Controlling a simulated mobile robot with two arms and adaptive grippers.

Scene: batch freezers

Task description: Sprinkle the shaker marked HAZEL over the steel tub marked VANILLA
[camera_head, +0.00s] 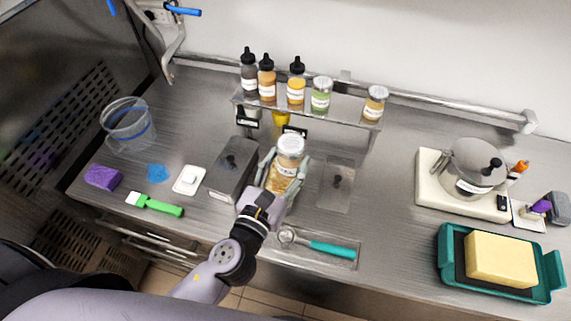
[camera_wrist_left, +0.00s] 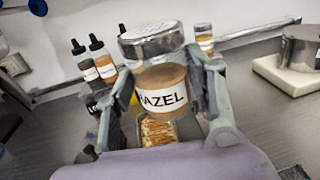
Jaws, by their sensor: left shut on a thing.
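My left gripper (camera_head: 283,172) is shut on the shaker marked HAZEL (camera_wrist_left: 163,90), a clear jar with tan contents and a silver perforated lid. The shaker (camera_head: 290,147) looks about upright, lid on top, held above the middle of the counter's row of tubs. Below it, an open steel tub (camera_wrist_left: 158,131) with pale and brown contents shows in the left wrist view. No VANILLA marking is readable. A lidded steel tub (camera_head: 230,168) stands to the left and another lidded one (camera_head: 336,186) to the right. My right gripper is not in view.
Behind, a shelf (camera_head: 345,117) carries dropper bottles, a green jar (camera_head: 321,95) and a tan jar (camera_head: 375,103). A scoop (camera_head: 325,247) lies in front. A pot (camera_head: 473,167) and a teal tray (camera_head: 497,282) stand right; a clear bucket (camera_head: 128,125) stands left.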

